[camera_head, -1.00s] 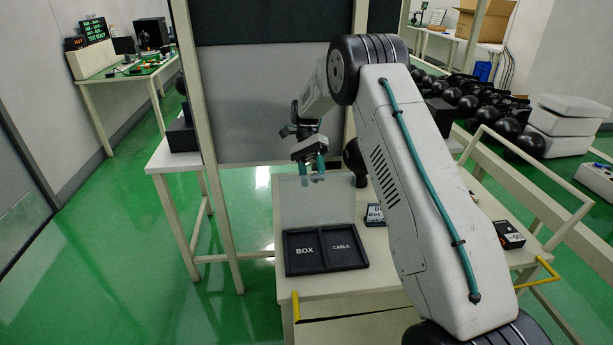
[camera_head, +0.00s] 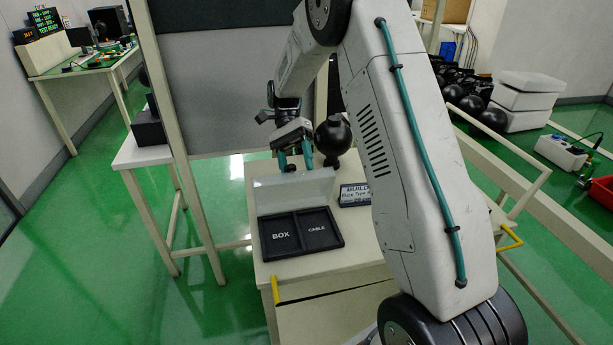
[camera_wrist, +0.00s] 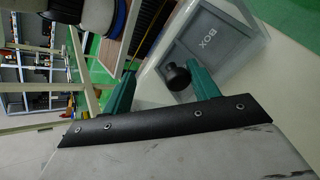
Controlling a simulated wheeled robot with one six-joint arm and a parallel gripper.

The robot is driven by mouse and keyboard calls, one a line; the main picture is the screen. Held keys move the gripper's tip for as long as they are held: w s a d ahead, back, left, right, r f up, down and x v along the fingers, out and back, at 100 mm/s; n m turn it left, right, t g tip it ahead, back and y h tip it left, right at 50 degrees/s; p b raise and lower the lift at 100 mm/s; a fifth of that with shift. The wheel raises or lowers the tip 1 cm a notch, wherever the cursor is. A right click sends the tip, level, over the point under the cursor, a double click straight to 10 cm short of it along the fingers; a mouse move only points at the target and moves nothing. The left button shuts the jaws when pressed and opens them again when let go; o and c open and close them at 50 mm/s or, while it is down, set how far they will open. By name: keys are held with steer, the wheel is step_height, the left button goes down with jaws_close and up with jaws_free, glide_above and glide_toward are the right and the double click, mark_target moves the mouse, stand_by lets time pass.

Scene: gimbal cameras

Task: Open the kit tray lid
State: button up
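The black kit tray (camera_head: 341,240) sits on the cream table, with compartments marked BOX and CABLE. Its translucent lid (camera_head: 300,190) is raised at the tray's back edge, leaving both compartments uncovered. The lid and the BOX compartment also show in the wrist view, where the tray (camera_wrist: 212,42) is at upper right. My gripper (camera_head: 296,167) is at the lid's top edge, its two teal fingers apart. In the wrist view my gripper (camera_wrist: 162,70) is open, and a black knob (camera_wrist: 179,76) shows between the fingers, close to the right one. I cannot tell whether they touch.
A small label sign (camera_head: 354,195) stands right of the tray, and a black ball-shaped object (camera_head: 333,136) is behind it. A grey panel (camera_head: 225,110) rises behind the table. Yellow handles mark the table's front corners. Bare tabletop lies in front of the tray.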

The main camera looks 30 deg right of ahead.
mark_target(307, 177)
steer(key=shift+o, duration=1.2)
steer(key=s, duration=0.5)
steer(key=shift+r, duration=0.2)
steer(key=o, duration=0.3)
steer(key=shift+s+a+r, duration=0.15)
steer(key=shift+s+a, duration=0.1)
steer(key=shift+s, duration=0.5)
steer(key=shift+w, duration=0.1)
